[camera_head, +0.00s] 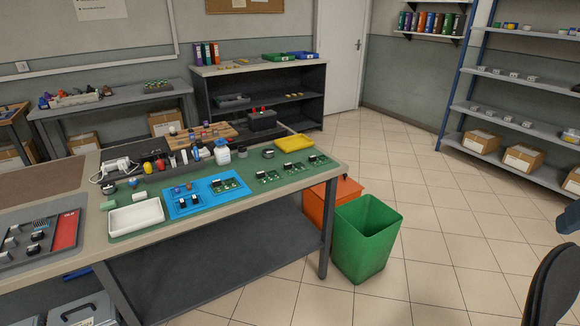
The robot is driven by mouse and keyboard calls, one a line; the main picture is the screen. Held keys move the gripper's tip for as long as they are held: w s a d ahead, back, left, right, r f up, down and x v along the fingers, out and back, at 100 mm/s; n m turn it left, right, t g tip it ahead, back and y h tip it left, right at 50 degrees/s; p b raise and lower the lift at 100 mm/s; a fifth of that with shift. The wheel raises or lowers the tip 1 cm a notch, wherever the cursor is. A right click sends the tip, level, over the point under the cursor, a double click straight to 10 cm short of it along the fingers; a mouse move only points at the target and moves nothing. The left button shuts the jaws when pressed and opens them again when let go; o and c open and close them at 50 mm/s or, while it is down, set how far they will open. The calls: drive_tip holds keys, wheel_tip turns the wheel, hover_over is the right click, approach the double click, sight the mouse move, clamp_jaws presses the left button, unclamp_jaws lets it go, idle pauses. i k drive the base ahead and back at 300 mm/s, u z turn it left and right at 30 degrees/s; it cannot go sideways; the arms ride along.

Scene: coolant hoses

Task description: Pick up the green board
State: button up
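Several small green circuit boards are on the near workbench. One green board (224,186) lies on a blue tray (211,202). Three more green boards lie in a row to its right on the green mat: one beside the tray (268,177), one in the middle (293,170) and one near the bench's right end (318,160). The frame does not single out one of them. My gripper is not in view, and nothing is seen touching the boards.
Tiled floor is clear beyond.

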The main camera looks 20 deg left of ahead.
sight(321, 161)
drive_tip(key=z, duration=0.2)
drive_tip(key=i, duration=0.1)
drive_tip(key=u, duration=0.75)
drive_tip(key=k, duration=1)
drive_tip(key=u, duration=0.6)
drive_tip(key=i, duration=1.75)
drive_tip(key=u, duration=0.1)
